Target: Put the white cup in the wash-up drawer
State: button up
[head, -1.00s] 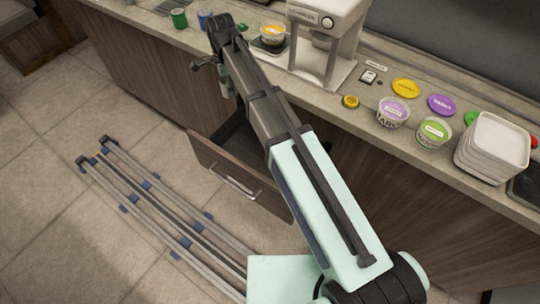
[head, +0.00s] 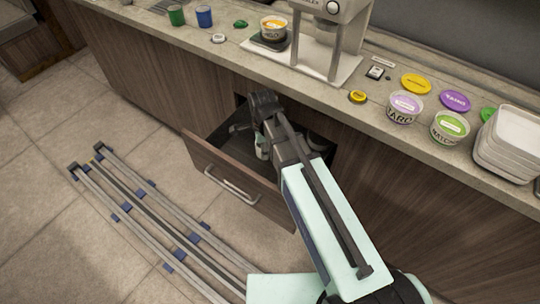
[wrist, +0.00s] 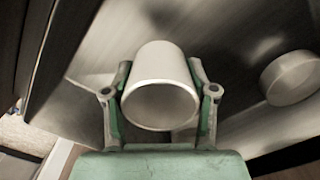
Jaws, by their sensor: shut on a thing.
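The white cup (wrist: 160,90) is between the two fingers of my gripper (wrist: 160,72) in the wrist view, its round end facing the camera. My gripper is shut on it. In the head view my gripper (head: 262,145) is down inside the open drawer (head: 222,178) under the counter, and my arm covers part of the drawer. The cup is mostly hidden there. The wrist view shows the drawer's grey inside around the cup. I cannot tell whether the cup touches the drawer floor.
Another round pale vessel (wrist: 291,78) lies in the drawer, right of the cup in the wrist view. On the counter (head: 330,88) above stand a coffee machine (head: 328,40), green (head: 176,16) and blue (head: 204,17) cups, labelled tubs (head: 404,106) and stacked white trays (head: 510,142).

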notch_tip(320, 180, down, 7)
jog(key=shift+f, duration=0.1)
jog(key=w, duration=0.1)
jog(key=w+d, duration=0.2)
jog(key=shift+w+d, duration=0.25)
jog(key=shift+w, duration=0.1)
jog(key=shift+s+f, duration=0.2)
jog(key=shift+f, duration=0.3)
jog(key=shift+a+f, duration=0.1)
jog(key=o, duration=1.2)
jog(key=shift+f, duration=0.1)
notch_tip(320, 180, up, 12)
jog(key=shift+r, duration=0.15)
